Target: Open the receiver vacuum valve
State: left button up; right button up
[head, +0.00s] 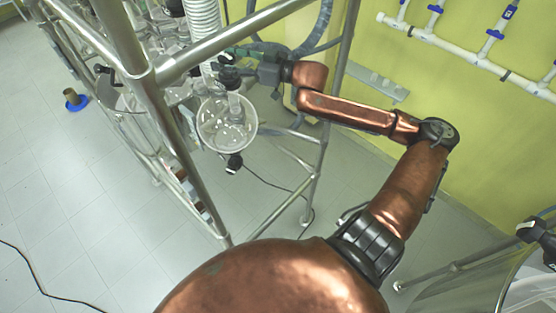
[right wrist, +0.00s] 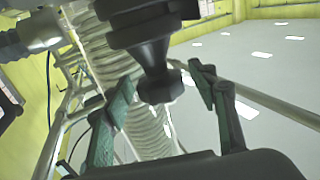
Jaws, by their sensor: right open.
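The glass receiver (head: 226,125) is a round clear flask hanging inside the metal frame in the head view. Black valve parts (head: 229,75) sit at its top, close to my right gripper (head: 232,56). In the right wrist view a black valve with a tapered stem and a flared knob (right wrist: 158,82) reaches down between the green fingers of my right gripper (right wrist: 160,95). The fingers are open, one on each side of the knob, with gaps visible. Whether this is the vacuum valve's handle is not marked. My left gripper is not in view.
Steel frame tubes (head: 215,45) stand around the glassware. A white corrugated hose (head: 204,25) runs beside the gripper. A black drain valve (head: 234,163) hangs under the receiver. White pipes (head: 460,50) line the yellow wall. Another vessel (head: 525,285) stands at lower right.

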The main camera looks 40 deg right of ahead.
jog(key=shift+a+m+t+h, duration=0.1)
jog(key=shift+m+t+h, duration=0.2)
jog(key=shift+h, duration=0.1)
